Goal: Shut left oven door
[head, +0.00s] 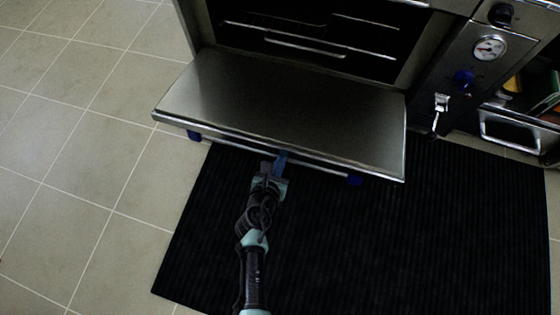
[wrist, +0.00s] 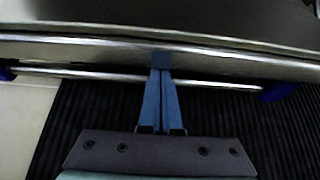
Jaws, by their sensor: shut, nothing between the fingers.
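The oven door (head: 290,105) is a steel panel folded down and open, lying about level in front of the dark oven cavity (head: 310,40). Its bar handle (head: 230,138) with blue end mounts runs along the front edge; the handle also shows in the wrist view (wrist: 215,83). My gripper (head: 281,158) is at the door's front edge, near the middle of the handle. In the wrist view its blue fingers (wrist: 161,68) are together and empty, overlapping the handle bar and reaching the door edge. I cannot tell whether they touch it.
A black ribbed mat (head: 400,240) covers the floor before the oven, with tiles (head: 80,150) at the left. Right of the oven are a gauge (head: 489,48), a blue knob (head: 464,77), a metal tap (head: 440,104) and an open compartment (head: 510,130).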

